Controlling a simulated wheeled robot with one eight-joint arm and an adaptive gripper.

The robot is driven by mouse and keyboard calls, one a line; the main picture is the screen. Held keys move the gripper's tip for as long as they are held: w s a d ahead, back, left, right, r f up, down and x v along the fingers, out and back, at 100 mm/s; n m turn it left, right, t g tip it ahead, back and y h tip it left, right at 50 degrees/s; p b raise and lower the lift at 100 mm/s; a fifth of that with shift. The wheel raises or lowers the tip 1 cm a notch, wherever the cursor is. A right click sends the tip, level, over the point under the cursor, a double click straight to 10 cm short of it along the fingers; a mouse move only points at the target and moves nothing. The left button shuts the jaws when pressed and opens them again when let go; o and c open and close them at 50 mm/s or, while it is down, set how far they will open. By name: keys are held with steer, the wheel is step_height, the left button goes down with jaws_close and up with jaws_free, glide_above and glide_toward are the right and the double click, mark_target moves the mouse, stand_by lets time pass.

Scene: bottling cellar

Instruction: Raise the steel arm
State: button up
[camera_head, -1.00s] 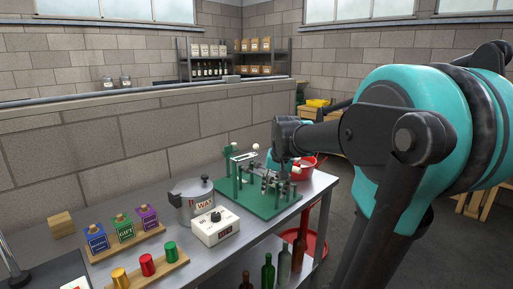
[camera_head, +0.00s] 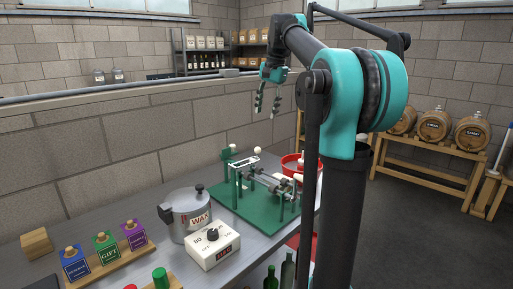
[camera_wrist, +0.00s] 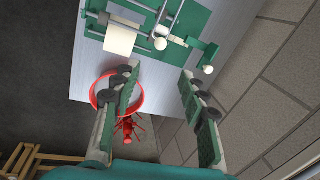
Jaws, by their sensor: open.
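A bottling fixture with a green base (camera_head: 226,199) and green posts stands on the bench. It carries steel bars (camera_head: 270,181) and a flat pale steel piece (camera_head: 244,162) with a white ball (camera_head: 257,151) near it. I cannot tell for sure which bar is the steel arm. My gripper (camera_head: 267,114) is open, empty and pointing down, raised clear above the fixture. Its spread fingers also show in the wrist view (camera_wrist: 160,72).
A steel pot marked WAX (camera_head: 183,222) and a white dial box (camera_head: 212,249) stand left of the fixture. A red tub (camera_head: 292,164) is behind its right side. A block wall (camera_head: 100,150) runs along the bench's back. Barrels (camera_head: 434,126) stand at far right.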

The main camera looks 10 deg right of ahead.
mark_target(258, 149)
steer(key=x, duration=1.7)
steer(key=shift+d+f, duration=0.1)
steer(key=shift+f, duration=0.05)
jaws_close()
